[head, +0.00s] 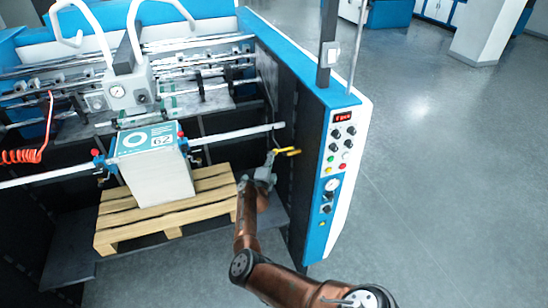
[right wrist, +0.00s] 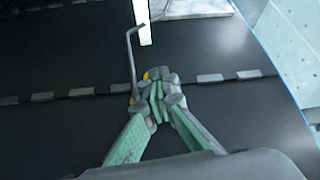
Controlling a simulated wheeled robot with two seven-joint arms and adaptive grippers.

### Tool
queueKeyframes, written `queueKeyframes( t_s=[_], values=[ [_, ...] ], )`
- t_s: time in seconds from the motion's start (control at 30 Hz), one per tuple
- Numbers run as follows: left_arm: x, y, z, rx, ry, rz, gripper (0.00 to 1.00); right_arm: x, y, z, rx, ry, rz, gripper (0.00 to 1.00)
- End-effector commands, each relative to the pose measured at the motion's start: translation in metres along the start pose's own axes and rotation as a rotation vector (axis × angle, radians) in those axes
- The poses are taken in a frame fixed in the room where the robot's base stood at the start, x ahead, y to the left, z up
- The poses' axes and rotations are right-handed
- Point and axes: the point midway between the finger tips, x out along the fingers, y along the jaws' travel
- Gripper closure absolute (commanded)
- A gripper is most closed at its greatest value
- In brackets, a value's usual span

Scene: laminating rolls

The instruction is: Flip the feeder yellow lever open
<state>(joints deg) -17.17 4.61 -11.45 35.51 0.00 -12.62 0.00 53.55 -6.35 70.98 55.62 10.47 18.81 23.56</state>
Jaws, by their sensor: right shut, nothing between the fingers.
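The yellow lever (head: 289,151) sticks out to the right on the inner side of the feeder's right side panel, roughly level in the head view. My right gripper (head: 270,164) is shut and empty, just left of and below the lever. In the right wrist view the closed fingertips (right wrist: 158,88) are beside small yellow parts (right wrist: 146,76); the fingers hide most of what lies behind them. Whether they touch the lever I cannot tell. My left gripper is not in view.
A stack of white sheets (head: 155,175) stands on a wooden pallet (head: 110,220) left of my right arm. A white horizontal bar (head: 235,134) runs above the gripper. The blue control panel (head: 325,190) stands to the right. A thin bent grey rod (right wrist: 133,60) is close to the fingers.

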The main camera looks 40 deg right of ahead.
Motion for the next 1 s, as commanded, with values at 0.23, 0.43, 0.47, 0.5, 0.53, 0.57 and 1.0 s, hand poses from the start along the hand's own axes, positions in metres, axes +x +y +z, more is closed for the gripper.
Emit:
queueKeyframes(
  t_s=[0.23,0.43,0.47,0.5,0.53,0.57,1.0],
  values=[
    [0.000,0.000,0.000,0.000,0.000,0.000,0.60,-0.023,-0.010,0.036,0.005,0.000,-0.003,1.00],
    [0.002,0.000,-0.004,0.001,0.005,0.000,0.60,-0.037,-0.010,0.050,0.004,0.012,0.000,1.00],
    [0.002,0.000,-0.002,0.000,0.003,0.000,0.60,-0.038,-0.010,0.051,0.004,0.013,0.001,1.00],
    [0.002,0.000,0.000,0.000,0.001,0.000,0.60,-0.040,-0.010,0.053,0.004,0.014,0.001,1.00],
    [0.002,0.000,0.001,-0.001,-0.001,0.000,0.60,-0.040,-0.010,0.053,0.003,0.015,0.001,1.00],
    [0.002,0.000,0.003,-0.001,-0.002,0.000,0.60,-0.041,-0.011,0.054,0.003,0.015,0.001,1.00],
    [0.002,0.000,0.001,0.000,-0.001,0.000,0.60,-0.042,-0.010,0.055,0.003,0.015,0.002,1.00]
  ],
)
